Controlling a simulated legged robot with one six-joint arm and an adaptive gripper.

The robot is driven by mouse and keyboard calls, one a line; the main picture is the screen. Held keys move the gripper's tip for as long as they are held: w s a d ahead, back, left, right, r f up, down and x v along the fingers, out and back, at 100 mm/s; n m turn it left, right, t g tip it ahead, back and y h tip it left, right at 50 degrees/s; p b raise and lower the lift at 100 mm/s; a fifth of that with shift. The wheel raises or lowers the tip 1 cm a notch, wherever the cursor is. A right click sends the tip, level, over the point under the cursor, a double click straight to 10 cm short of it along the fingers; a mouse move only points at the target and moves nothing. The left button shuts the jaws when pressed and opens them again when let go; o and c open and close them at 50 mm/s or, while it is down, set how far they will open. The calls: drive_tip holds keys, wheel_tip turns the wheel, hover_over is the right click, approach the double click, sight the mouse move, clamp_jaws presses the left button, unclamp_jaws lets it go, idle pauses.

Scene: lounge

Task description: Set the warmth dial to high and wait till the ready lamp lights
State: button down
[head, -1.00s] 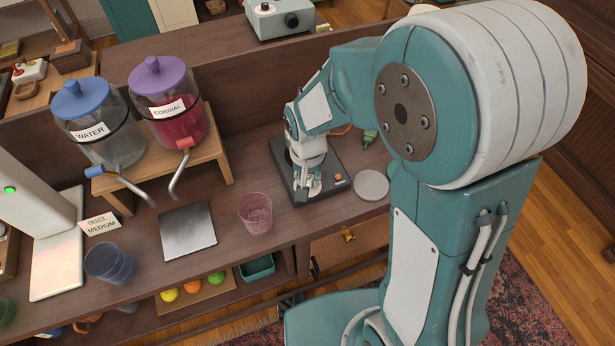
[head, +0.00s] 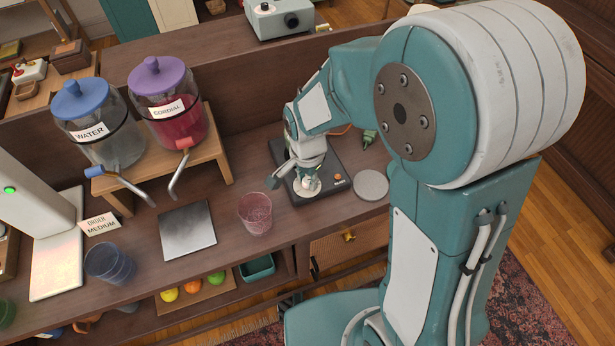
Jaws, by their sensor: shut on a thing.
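A dark flat warmer (head: 332,167) stands on the counter, right of the pink-tinted cup. My gripper (head: 304,186) points down at the warmer's front part and is shut on the warmth dial, which is mostly hidden beneath the fingers; its setting cannot be read. One grey gripper part sticks out to the left. A small orange lamp (head: 337,177) shows at the warmer's front right, with small lettering beside it; I cannot tell whether it is lit.
The pink-tinted cup (head: 255,214) stands close on the left, and a pale round disc (head: 371,185) lies to the right. A metal plate (head: 188,231), the water dispenser (head: 110,125) and the cordial dispenser (head: 172,105) are farther left. The order card (head: 99,224) reads medium.

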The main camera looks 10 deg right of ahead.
sight(305, 180)
idle(0.4)
drive_tip(key=c, duration=0.7)
unclamp_jaws()
drive_tip(key=shift+a, duration=0.2)
drive_tip(key=shift+r, duration=0.1)
wheel_tip(305, 180, up, 12)
drive_tip(key=shift+f, duration=0.15)
